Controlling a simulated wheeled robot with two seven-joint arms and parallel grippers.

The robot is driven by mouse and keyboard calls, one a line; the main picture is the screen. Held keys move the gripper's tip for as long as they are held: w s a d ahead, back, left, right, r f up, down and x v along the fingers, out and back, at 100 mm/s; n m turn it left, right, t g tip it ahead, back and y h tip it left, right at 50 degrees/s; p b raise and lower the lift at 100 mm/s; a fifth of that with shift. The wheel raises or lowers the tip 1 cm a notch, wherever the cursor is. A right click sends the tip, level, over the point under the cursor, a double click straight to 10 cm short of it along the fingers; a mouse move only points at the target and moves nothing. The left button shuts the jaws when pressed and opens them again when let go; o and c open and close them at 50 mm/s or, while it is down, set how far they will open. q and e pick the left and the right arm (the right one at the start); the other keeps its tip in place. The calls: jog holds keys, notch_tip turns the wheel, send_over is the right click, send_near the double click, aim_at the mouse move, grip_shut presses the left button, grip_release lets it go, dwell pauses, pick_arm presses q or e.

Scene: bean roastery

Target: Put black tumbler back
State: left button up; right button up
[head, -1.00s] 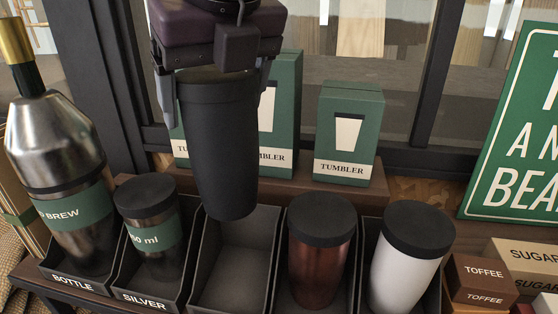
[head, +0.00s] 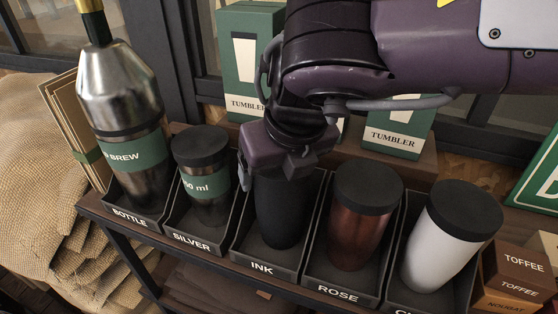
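The black tumbler (head: 281,215) stands about upright in the middle compartment, labelled INK (head: 262,268). Its top is hidden by my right gripper (head: 280,172), which reaches down over it from the upper right. One grey finger shows close against the tumbler's left side; the other finger is hidden. The gripper looks shut on the tumbler. My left gripper is not in view.
The SILVER tumbler (head: 203,175) and steel bottle (head: 122,95) stand in compartments to the left. A rose-brown tumbler (head: 357,225) and a white tumbler (head: 443,245) stand to the right. Green tumbler boxes (head: 398,140) stand behind. Toffee boxes (head: 518,270) are at the right.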

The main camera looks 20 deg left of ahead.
jog(key=shift+f, duration=0.1)
jog(key=o, duration=1.1)
jog(key=shift+s, duration=0.1)
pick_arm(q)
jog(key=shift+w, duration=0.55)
pick_arm(e)
jog(key=o, duration=0.3)
jog(key=shift+o, duration=0.2)
jog(key=shift+r, duration=0.2)
jog(key=b+v, duration=0.3)
jog(key=v, duration=0.7)
jog(key=shift+d+r, duration=0.1)
jog(key=shift+r, duration=0.2)
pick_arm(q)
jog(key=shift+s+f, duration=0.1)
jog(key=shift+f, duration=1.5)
pick_arm(e)
jog(key=shift+s+d+r, duration=0.15)
jog(key=shift+s+r, duration=0.1)
jog(key=shift+r, duration=0.35)
